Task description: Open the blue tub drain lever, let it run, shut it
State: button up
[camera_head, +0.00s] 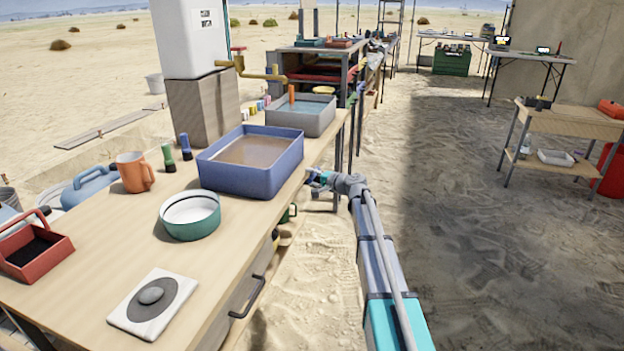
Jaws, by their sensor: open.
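The blue tub (206,174) stands on the wooden table near its right edge, with murky brown water (250,150) in it. My gripper (312,178) is just off the table's right edge, beside the tub's right side, with my arm reaching up from the lower right. It is open and small in the picture; I see nothing held in it. I cannot make out the tub's drain lever. Small green and yellow parts (289,213) show below the table edge under the gripper, too small to identify.
A grey tub (318,124) with bluish water stands behind the blue one. A green bowl (190,216), orange mug (133,172), red tray (30,250) and white slab with a stone (128,318) are on the table (90,255). Sandy floor right of the table is open.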

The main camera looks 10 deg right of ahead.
jog(key=shift+s, duration=0.1)
grip_shut()
grip_release()
jog(key=shift+f, duration=0.1)
